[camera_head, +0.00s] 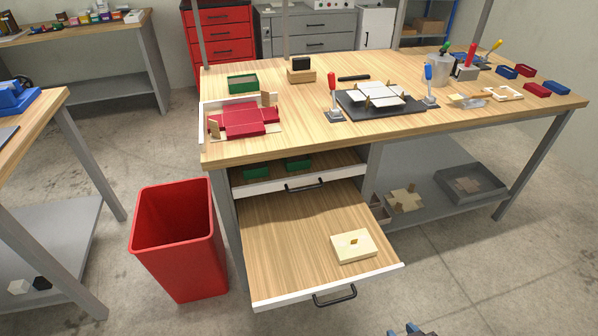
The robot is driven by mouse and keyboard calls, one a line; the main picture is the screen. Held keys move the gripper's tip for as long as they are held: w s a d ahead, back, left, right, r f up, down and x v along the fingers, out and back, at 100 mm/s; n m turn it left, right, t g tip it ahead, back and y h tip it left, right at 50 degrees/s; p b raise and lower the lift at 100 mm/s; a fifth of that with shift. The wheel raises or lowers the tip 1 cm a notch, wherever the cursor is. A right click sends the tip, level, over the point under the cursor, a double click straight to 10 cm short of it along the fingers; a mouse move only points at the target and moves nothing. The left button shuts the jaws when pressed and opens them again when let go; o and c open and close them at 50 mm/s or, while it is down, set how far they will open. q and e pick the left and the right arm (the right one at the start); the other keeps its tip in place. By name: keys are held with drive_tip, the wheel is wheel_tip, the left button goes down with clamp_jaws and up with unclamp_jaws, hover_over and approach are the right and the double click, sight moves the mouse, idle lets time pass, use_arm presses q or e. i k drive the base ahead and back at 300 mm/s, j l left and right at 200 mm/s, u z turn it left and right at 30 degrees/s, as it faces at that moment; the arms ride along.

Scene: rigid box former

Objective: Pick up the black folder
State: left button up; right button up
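A slim black bar (353,77), which looks like the black folder, lies flat on the wooden worktable near its back edge. It lies between a wooden block with a black top and the dark board, touching neither. A small blue-grey part (411,329) at the bottom edge looks like the tip of my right gripper. It is far from the bar, in front of the table, and too cut off to show its opening. My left gripper is not in view.
The worktable (300,138) carries a red box blank (242,121), a green tray (242,83), a dark board (380,104) with white card, and red- and blue-handled tools. An open drawer (285,235) juts out below, holding a cream box. A red bin (178,240) stands left.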

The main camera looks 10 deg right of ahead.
sight(361, 77)
drive_tip(key=z, duration=0.65)
drive_tip(key=i+j+z, duration=0.1)
drive_tip(key=j, duration=0.2)
drive_tip(key=i+j+z, duration=0.15)
drive_tip(key=j, duration=0.15)
drive_tip(key=k, duration=0.05)
